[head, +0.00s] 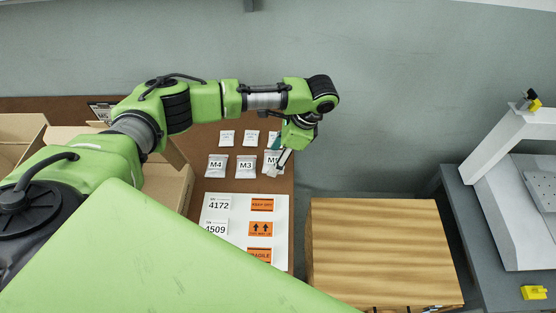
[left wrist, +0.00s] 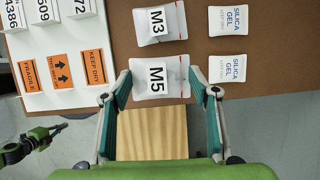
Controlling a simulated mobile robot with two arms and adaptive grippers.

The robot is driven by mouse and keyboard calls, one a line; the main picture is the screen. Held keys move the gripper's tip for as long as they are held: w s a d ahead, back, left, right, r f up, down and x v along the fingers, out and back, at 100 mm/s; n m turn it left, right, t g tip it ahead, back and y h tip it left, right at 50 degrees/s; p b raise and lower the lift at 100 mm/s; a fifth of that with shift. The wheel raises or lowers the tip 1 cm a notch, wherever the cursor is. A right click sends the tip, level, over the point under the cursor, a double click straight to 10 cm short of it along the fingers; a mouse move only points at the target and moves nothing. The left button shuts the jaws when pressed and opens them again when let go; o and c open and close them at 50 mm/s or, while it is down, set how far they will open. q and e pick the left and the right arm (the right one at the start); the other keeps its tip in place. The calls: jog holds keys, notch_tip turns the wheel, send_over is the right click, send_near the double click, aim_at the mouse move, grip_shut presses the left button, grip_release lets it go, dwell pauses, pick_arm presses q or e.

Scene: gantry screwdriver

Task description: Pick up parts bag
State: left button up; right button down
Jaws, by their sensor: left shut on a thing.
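My left gripper (head: 280,162) is at the right edge of the brown table, shut on the white M5 parts bag (head: 270,158). In the left wrist view the fingers of the left gripper (left wrist: 160,78) press on both sides of the M5 bag (left wrist: 157,76), its label facing the camera. In the head view the gripper partly hides that bag. The M3 bag (head: 246,163) and M4 bag (head: 217,164) lie to its left. A green arm end, seemingly my right gripper (left wrist: 58,130), shows small at the lower left of the wrist view; its jaws are unclear.
Silica gel packets (left wrist: 228,69) lie behind the bags. A white label sheet (head: 235,222) with orange stickers lies in front. Open cardboard boxes (head: 160,185) stand at left, partly behind my arm. A wooden block (head: 385,250) and a grey bench (head: 465,215) stand to the right.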

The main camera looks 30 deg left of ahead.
aim_at(266, 168)
pick_arm(q)
jog(key=s+r, duration=0.2)
jog(key=s+a+r, duration=0.1)
jog(key=r, duration=0.1)
jog(key=shift+s+r, duration=0.4)
jog(key=s+a+r, duration=0.1)
jog(key=s+r, duration=0.3)
jog(key=s, duration=0.5)
jog(key=shift+a, duration=0.4)
jog(key=shift+w+d+r, duration=0.1)
jog(key=d+r+n+g+h, duration=0.2)
jog(key=d+r+n+h, duration=0.2)
jog(key=d+r+n, duration=0.4)
jog(key=shift+s+d+n+g, duration=0.25)
jog(key=shift+s+n+g, duration=0.15)
jog(key=shift+n, duration=2.3)
